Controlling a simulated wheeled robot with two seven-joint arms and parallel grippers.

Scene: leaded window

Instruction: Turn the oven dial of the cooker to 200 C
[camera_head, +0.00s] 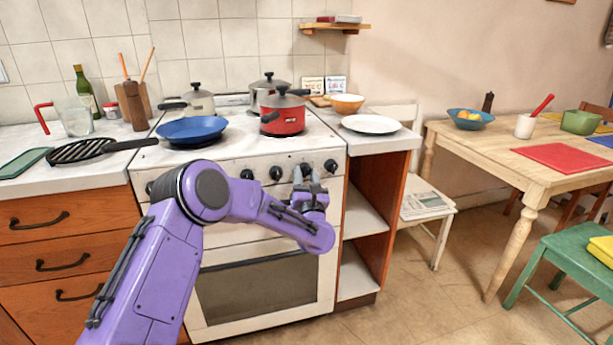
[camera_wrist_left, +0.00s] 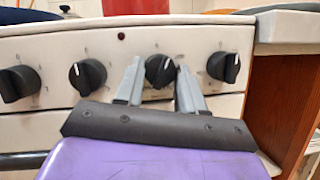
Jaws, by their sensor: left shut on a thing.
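The white cooker (camera_head: 235,184) has a row of black dials on its front panel. My left gripper (camera_head: 306,172) is at the second dial from the right. In the left wrist view, the fingers of my left gripper (camera_wrist_left: 159,74) stand on either side of this dial (camera_wrist_left: 159,69), shut on it. Its white pointer mark tilts up and to the right. The markings around it are too small to read. The rightmost dial (camera_wrist_left: 224,66) is just beside the right finger. My right gripper is not in view.
A blue pan (camera_head: 192,129) and a red pot (camera_head: 283,115) stand on the hob above the dials. The oven door (camera_head: 262,290) is shut below my arm. A counter with a white plate (camera_head: 371,124) adjoins the cooker on the right.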

